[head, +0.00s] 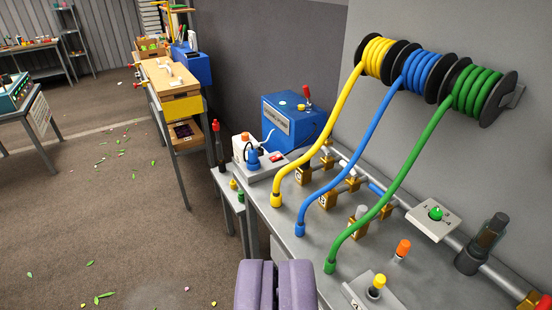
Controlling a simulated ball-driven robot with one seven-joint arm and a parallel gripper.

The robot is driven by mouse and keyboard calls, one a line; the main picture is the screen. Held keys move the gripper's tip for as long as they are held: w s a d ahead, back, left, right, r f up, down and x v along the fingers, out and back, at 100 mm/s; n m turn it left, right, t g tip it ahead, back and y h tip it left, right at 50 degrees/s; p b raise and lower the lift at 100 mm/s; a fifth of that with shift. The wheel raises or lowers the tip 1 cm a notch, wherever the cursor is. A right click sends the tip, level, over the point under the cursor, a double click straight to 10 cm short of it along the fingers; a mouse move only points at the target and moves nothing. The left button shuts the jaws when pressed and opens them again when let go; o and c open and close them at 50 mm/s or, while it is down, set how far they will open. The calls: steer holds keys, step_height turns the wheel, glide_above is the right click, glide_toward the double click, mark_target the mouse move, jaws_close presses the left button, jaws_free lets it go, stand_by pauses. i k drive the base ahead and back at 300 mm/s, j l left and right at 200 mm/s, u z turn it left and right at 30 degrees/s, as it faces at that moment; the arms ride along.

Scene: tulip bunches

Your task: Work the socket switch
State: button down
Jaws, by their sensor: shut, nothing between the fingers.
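A white socket box (262,168) sits at the far left corner of the grey bench. A small red switch (277,157) shows on its top right part. A blue plug (252,160) stands on the box beside the switch, with a pale cable rising from it. I cannot tell which way the switch is set. My gripper (276,268) is at the bottom middle of the view, shut and empty. It is well short of the socket box, near the front edge of the bench, and touches nothing that I can see.
Yellow, blue and green hoses (388,165) hang from wall reels (480,92) across the bench (310,225). A blue machine (292,120) with a red lever stands behind the socket box. The floor at left is mostly open, with scattered leaves.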

mark_target(278, 156)
steer(key=i+j+z, duration=0.45)
steer(key=i+j, duration=0.3)
steer(key=i, duration=0.4)
steer(key=i+j+z, duration=0.45)
steer(key=i+j, duration=0.6)
steer(key=j, duration=0.1)
